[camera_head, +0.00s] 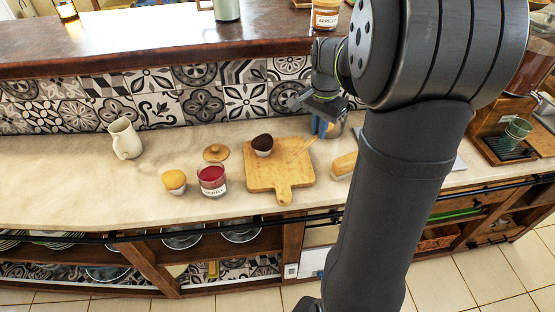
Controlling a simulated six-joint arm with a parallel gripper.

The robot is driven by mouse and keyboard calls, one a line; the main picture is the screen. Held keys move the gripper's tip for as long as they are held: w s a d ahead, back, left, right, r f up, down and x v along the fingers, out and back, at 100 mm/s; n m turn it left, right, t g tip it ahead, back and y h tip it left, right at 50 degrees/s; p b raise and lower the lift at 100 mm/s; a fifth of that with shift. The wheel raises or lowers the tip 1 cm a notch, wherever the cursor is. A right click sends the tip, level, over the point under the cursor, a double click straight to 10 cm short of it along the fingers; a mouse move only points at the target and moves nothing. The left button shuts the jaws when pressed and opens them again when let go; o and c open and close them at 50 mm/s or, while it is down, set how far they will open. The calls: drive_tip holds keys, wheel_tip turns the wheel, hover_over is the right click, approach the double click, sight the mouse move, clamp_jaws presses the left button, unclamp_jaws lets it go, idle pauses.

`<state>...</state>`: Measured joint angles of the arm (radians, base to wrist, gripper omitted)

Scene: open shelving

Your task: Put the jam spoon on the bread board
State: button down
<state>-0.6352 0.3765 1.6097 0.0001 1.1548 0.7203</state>
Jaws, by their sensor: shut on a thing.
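The wooden bread board (262,180) lies on the pale counter, its handle toward the front edge. A dark-topped muffin (262,145) sits at its back edge. A thin, light wooden spoon (299,151) slants over the board's back right part. I cannot tell if it touches the board. My gripper (319,130), with blue fingers, is just behind the board's back right corner, at the spoon's upper end, and is shut on it. My arm hides part of the counter to the right.
A jam jar (212,179), a yellow-topped muffin (174,181) and a round wooden lid (216,152) stand left of the board. A cream jug (125,139) is farther left. A raised ledge (150,45) runs behind.

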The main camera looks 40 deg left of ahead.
drive_tip(key=d, duration=0.2)
drive_tip(key=n, duration=0.1)
hover_over(286, 157)
wheel_tip(286, 157, down, 7)
drive_tip(key=shift+f, duration=2)
drive_tip(key=shift+f, duration=0.1)
drive_tip(key=c, duration=1.5)
unclamp_jaws()
wheel_tip(286, 157, up, 12)
